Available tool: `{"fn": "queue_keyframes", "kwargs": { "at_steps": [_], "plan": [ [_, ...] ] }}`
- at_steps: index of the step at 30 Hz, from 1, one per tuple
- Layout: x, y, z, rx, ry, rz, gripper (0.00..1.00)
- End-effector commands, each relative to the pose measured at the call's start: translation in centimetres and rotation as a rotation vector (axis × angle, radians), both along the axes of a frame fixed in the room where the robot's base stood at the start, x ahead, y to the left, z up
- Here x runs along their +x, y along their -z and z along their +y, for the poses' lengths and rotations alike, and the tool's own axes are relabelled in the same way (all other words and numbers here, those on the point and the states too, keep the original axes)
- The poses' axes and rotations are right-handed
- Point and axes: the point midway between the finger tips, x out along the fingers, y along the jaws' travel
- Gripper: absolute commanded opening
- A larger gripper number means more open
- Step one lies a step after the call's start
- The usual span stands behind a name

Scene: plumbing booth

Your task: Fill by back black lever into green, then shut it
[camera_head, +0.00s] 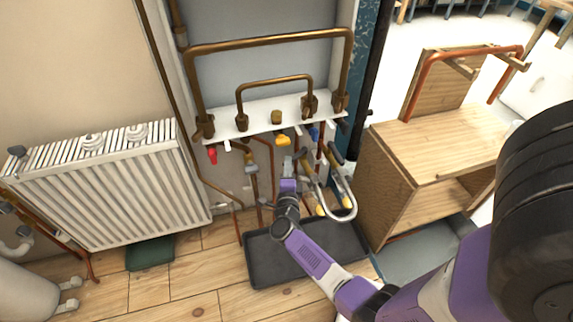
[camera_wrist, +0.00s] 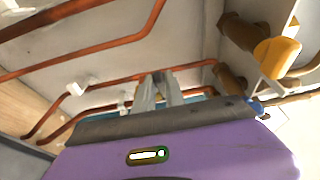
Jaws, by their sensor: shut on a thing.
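My gripper (camera_head: 289,165) is raised below the white valve shelf, in front of the copper pipes. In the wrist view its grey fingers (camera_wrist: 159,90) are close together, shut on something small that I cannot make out. A back black lever cannot be picked out with certainty; the gripper and pipes may hide it. A dark green container (camera_head: 150,253) sits on the floor under the radiator, left of and apart from my gripper. I cannot see any water running.
The white shelf (camera_head: 260,118) carries red (camera_head: 212,155), yellow (camera_head: 283,140) and blue (camera_head: 314,134) handles. A dark grey tray (camera_head: 262,270) lies on the floor below. A white radiator (camera_head: 120,195) stands left, a wooden cabinet (camera_head: 385,190) right. Wooden floor between radiator and tray is clear.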

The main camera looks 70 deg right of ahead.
Motion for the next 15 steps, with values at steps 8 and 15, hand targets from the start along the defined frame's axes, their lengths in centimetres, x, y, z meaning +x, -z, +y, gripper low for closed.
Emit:
{"fn": "queue_keyframes", "kwargs": {
  "at_steps": [8, 15],
  "plan": [
    [0.03, 0.11, 0.09, 0.001, -0.001, 0.001, 0.30],
    [0.01, 0.05, 0.05, 0.000, 0.001, 0.000, 0.36]
  ]
}}
